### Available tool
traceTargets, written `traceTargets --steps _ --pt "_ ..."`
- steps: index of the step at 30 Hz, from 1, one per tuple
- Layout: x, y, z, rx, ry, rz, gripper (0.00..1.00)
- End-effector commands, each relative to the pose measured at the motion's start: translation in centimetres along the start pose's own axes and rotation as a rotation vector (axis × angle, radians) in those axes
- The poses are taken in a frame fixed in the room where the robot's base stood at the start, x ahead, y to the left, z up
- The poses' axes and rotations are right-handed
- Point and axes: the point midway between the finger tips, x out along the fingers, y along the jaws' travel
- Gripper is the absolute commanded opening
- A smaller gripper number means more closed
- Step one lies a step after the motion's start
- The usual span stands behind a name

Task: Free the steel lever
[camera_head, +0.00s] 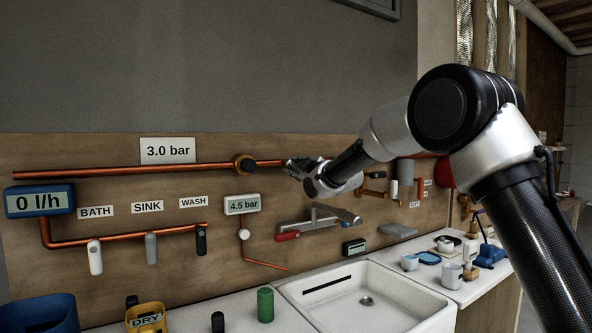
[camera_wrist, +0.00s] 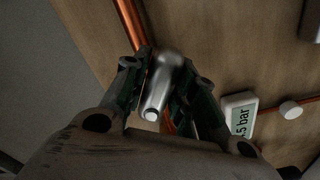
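A steel lever (camera_wrist: 168,82) with a rounded grey body and a pale end shows in the wrist view, in front of a copper pipe. My gripper (camera_wrist: 165,85) has one finger on each side of it. The fingers are apart, with a visible gap between the lever and the right finger; contact on the left side is unclear. In the head view my gripper (camera_head: 300,167) is at the right end of the upper copper pipe (camera_head: 140,170). There the gripper and wrist hide the lever.
A 4.5 bar display (camera_head: 242,204) hangs below the pipe. A tap with a red handle (camera_head: 288,236) sits over a white sink (camera_head: 365,300). Three small levers hang under BATH, SINK and WASH labels. A blue 0 l/h meter (camera_head: 40,200) is at left.

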Motion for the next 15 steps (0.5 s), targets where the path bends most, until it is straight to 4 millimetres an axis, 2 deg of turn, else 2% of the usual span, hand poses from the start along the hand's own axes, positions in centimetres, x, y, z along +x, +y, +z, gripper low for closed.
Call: traceTargets --steps 3,11,15 --pt "0.0 0.0 0.0 0.000 0.000 0.000 0.46" --pt "0.0 0.0 0.0 0.001 0.000 0.001 0.46" --pt "-1.0 0.1 0.0 0.001 0.000 0.001 0.46"
